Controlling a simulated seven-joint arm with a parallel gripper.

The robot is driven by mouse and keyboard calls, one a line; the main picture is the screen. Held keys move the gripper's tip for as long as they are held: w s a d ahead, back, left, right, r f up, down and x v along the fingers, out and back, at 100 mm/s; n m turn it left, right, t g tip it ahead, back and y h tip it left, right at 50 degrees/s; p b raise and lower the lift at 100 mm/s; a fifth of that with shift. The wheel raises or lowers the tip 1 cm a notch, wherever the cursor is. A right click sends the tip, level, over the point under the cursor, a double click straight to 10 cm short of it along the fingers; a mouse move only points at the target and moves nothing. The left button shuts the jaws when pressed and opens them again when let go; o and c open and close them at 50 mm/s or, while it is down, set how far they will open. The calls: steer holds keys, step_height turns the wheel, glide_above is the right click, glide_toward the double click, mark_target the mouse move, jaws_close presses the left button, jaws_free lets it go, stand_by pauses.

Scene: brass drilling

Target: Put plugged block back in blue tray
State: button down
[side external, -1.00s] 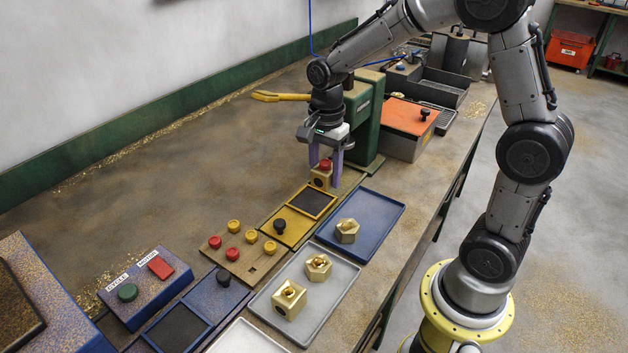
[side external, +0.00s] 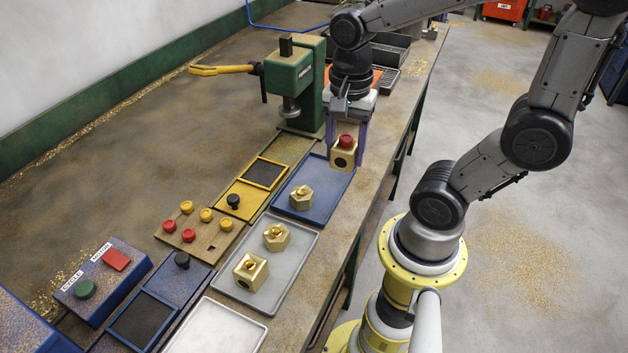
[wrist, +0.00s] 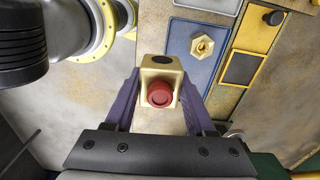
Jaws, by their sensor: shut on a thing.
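My gripper (side external: 346,158) is shut on a brass block (side external: 342,160) with a red plug (side external: 346,141) in its top and a dark round hole in its side. The wrist view shows the block (wrist: 160,69) and red plug (wrist: 160,93) between the purple fingers. The blue tray (side external: 325,203) lies below and to the left of the held block in the side view. A hex brass piece (side external: 301,197) sits in the blue tray; it also shows in the wrist view (wrist: 202,47). The held block appears raised, near the tray's far right end.
A grey tray (side external: 291,262) holds a hex brass piece (side external: 276,237) and a square block (side external: 251,271). A wooden board (side external: 204,250) carries red and yellow plugs. A green press (side external: 297,85) stands behind, left of my gripper. A yellow fixture (side external: 242,202) borders the blue tray.

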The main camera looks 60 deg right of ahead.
steer(key=s, duration=0.6)
glide_above(316, 188)
steer(key=shift+m, duration=0.3)
step_height(316, 188, down, 9)
steer(key=shift+s+f, duration=0.1)
steer(key=shift+f, duration=0.05)
steer(key=shift+w+f, duration=0.2)
steer(key=shift+f, duration=1.5)
steer(key=shift+f, duration=0.15)
steer(key=shift+c, duration=1.2)
jaws_free()
